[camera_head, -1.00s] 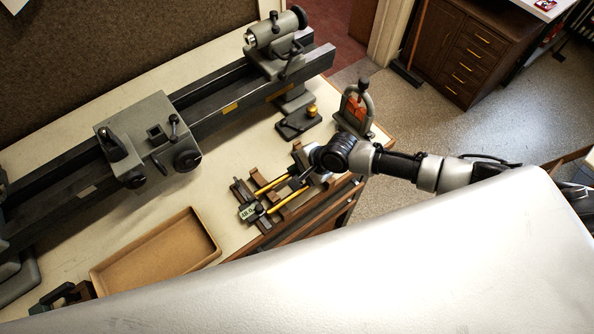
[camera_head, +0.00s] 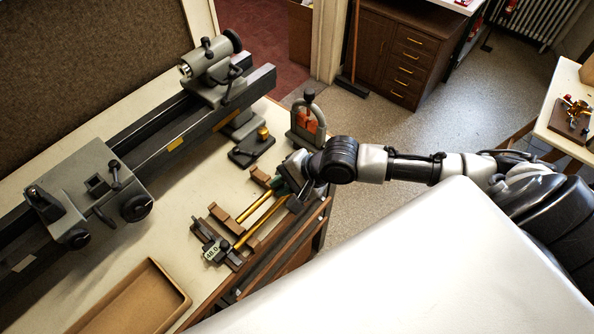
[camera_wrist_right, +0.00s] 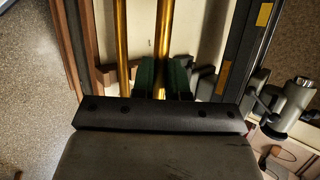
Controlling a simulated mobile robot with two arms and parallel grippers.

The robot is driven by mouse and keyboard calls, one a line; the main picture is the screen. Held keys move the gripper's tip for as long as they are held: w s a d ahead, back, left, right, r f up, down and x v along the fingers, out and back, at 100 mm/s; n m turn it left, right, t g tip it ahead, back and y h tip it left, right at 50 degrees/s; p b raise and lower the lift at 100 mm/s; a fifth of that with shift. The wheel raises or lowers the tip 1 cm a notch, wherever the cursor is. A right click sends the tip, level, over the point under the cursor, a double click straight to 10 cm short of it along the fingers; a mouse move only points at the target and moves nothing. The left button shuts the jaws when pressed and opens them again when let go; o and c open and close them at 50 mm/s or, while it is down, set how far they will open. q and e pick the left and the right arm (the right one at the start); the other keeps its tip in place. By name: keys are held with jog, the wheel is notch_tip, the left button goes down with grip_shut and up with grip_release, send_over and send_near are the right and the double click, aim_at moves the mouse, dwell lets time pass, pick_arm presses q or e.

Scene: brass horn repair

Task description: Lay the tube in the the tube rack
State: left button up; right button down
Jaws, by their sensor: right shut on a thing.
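Two brass tubes lie side by side over the bench in the head view. My right gripper (camera_head: 284,187) is shut on the far tube (camera_head: 254,208), the one nearer the lathe. In the wrist view this tube (camera_wrist_right: 162,40) runs between the green finger pads. The other tube (camera_head: 262,226) lies beside it, nearer the bench's front edge, and also shows in the wrist view (camera_wrist_right: 122,40). The brown wooden rack (camera_head: 224,217) is below and beside the tubes. Whether the held tube touches it is unclear. My left gripper is not in view.
A dark caliper with a green display (camera_head: 213,253) sits at the near tube's lower end. The grey lathe (camera_head: 130,165) runs along the back. An arched stand with a red part (camera_head: 307,122) is behind my gripper. A tan tray (camera_head: 138,300) lies at lower left.

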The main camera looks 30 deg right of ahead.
jog(key=w+a+f+n+t+y+b, duration=0.1)
jog(key=w+a+f+t+y+b, duration=0.2)
jog(key=w+a, duration=0.55)
jog(key=shift+h, duration=0.5)
jog(key=f+b, duration=0.1)
jog(key=b, duration=0.1)
jog(key=s+f+b, duration=0.1)
jog(key=f+b, duration=0.1)
jog(key=b, duration=0.1)
jog(key=a+f+b, duration=0.1)
jog(key=f+b, duration=0.1)
jog(key=shift+s+a, duration=0.1)
jog(key=shift+s, duration=0.15)
jog(key=shift+f, duration=0.6)
